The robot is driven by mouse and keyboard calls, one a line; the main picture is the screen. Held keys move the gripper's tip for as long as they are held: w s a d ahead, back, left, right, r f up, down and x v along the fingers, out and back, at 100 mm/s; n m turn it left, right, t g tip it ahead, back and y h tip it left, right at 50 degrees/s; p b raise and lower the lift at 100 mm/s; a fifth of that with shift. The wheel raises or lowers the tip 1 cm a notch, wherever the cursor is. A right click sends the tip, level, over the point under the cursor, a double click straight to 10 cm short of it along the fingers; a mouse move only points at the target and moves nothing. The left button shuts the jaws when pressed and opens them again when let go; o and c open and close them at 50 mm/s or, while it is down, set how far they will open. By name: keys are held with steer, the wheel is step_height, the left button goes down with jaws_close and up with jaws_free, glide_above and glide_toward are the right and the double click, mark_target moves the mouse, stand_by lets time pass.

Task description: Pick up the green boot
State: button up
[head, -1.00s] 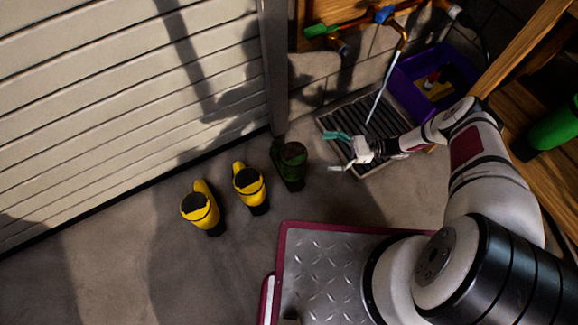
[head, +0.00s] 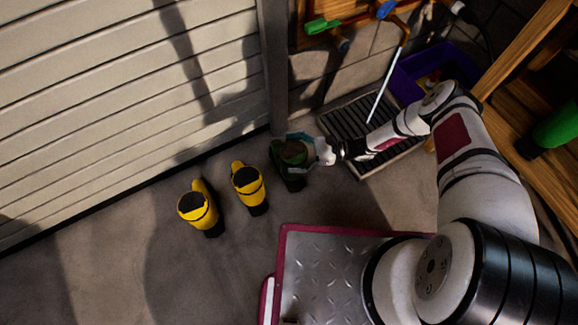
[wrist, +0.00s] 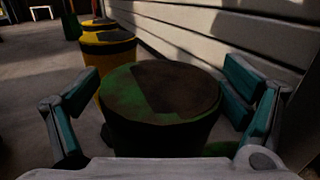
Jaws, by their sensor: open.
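The dark green boot (head: 291,178) stands upright on the floor at the right end of a row of boots, beside the door post. In the wrist view its round top (wrist: 160,92) fills the middle, partly in shadow. My gripper (head: 299,150) is open, with its teal fingers on either side of the boot's upper part. In the wrist view one finger (wrist: 80,92) is left of the boot and the other (wrist: 248,85) is right of it, with small gaps visible. The boot's lower part is hidden in the wrist view.
Two yellow boots, the nearer one (head: 253,190) and the farther one (head: 201,212), stand left of the green boot. A slatted shutter door (head: 120,90) runs behind them. A floor grate (head: 340,125) and a purple bin (head: 404,78) lie to the right.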

steer(key=shift+a, duration=0.25)
steer(key=c, duration=2)
steer(key=shift+r, duration=0.15)
steer(key=shift+c, duration=0.2)
